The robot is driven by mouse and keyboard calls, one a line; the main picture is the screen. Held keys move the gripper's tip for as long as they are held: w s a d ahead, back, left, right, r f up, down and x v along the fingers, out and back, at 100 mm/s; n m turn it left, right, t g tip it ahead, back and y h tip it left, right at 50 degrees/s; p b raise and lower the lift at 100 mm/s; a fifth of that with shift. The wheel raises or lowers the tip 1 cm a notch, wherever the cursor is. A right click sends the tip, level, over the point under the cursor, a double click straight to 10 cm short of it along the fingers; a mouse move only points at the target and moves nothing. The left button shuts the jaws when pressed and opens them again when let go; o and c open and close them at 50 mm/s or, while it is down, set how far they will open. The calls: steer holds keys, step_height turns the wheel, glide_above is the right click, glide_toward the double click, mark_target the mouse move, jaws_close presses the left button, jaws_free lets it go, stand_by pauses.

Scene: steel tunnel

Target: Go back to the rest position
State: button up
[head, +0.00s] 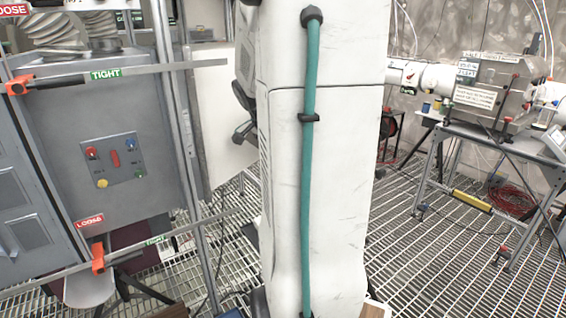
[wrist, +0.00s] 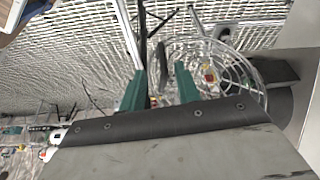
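My gripper (wrist: 159,88) shows in the wrist view as two green fingers standing apart. It is open, and I see nothing held between them. Behind the fingers is a round wire guard or basket (wrist: 215,70) with small red and yellow parts inside. Whether the fingers touch it I cannot tell. In the head view my own white arm with a teal hose fills the middle and hides what is behind it. The gripper's fingers do not show there.
A grey cabinet (head: 60,130) with coloured buttons and orange-handled bars (head: 130,73) stands at left. A metal table (head: 470,130) at right bears a steel box (head: 495,90) and white pipes. Red cable (head: 512,198) lies beneath. The grated floor (head: 420,270) at front right is largely clear.

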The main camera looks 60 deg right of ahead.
stand_by(0.7)
steer(key=s+a+r+n+t+y, duration=0.1)
steer(key=s+a+n+y, duration=0.1)
steer(key=a+n, duration=0.9)
steer(key=s+a+r+n+t+y, duration=0.2)
steer(key=a+n, duration=0.9)
steer(key=a, duration=1.6)
steer(key=shift+s+a+r, duration=0.25)
steer(key=shift+a, duration=0.1)
